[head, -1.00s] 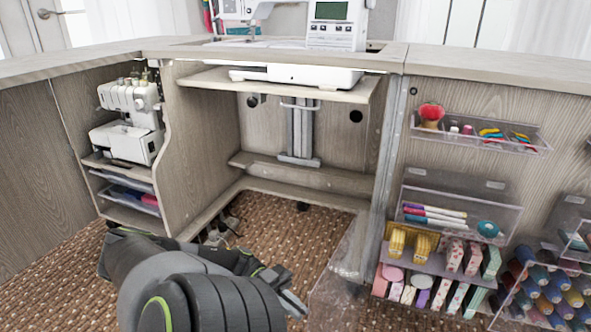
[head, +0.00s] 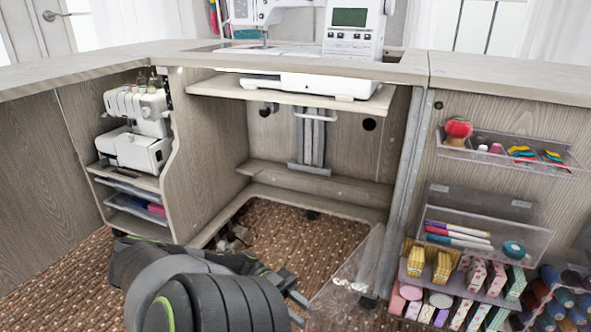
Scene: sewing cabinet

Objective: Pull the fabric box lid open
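A clear panel (head: 345,277), which may be the fabric box lid, stands out at an angle from the lower left of the right cabinet. To its right is an open-fronted box (head: 470,284) with patterned fabric rolls or packets. I cannot tell for certain that the panel belongs to this box. My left gripper (head: 300,309) is low in the middle, just left of the panel's lower edge. Contact is not clear, and its fingers are partly hidden by my own arm. My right gripper is out of view.
Above the fabric rolls are a clear bin of pens (head: 482,232) and a small clear tray with a red pincushion (head: 457,130). Thread spools (head: 560,298) sit at lower right. A serger (head: 139,125) stands on the left shelf. The knee space under the sewing machine (head: 355,30) is open.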

